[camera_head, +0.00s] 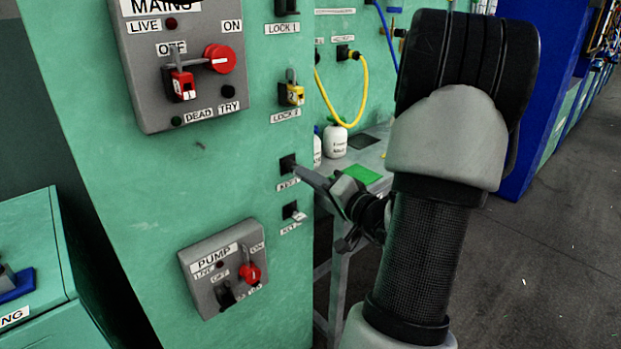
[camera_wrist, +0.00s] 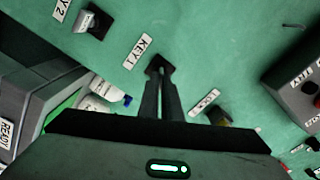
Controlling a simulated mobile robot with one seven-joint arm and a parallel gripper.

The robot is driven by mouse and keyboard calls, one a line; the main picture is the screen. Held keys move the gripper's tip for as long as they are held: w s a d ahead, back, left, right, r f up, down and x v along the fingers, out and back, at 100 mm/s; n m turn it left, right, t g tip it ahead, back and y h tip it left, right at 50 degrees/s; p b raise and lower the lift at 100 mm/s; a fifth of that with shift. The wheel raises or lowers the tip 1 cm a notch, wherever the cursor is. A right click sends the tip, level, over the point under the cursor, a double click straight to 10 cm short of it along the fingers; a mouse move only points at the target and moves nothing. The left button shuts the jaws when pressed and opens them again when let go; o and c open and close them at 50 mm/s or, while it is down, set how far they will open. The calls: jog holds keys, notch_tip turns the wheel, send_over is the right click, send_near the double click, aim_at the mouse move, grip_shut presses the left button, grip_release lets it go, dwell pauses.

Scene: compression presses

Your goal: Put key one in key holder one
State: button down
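Key holder one is a small black socket (camera_head: 288,162) on the green panel, above its KEY 1 label. It also shows in the wrist view (camera_wrist: 154,67). My gripper (camera_head: 301,171) reaches it from the right, its fingertips right at the socket. In the wrist view my gripper (camera_wrist: 163,77) has its two dark fingers close together, with a narrow gap. They appear shut on key one, which is almost wholly hidden between the tips and the socket. I cannot tell how deep the key sits.
Key holder two (camera_head: 291,211) is just below with a grey key in it. The pump box (camera_head: 222,268) is lower left and the mains box (camera_head: 180,65) upper left. A yellow padlock (camera_head: 294,94) hangs above. A table with a white bottle (camera_head: 335,140) stands behind my arm.

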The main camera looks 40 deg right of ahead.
jog(key=shift+w, duration=0.25)
jog(key=c, duration=1.9)
grip_release()
jog(key=s+d+p, duration=0.1)
jog(key=s, duration=1.6)
jog(key=shift+s, duration=0.15)
jog(key=shift+d, duration=0.15)
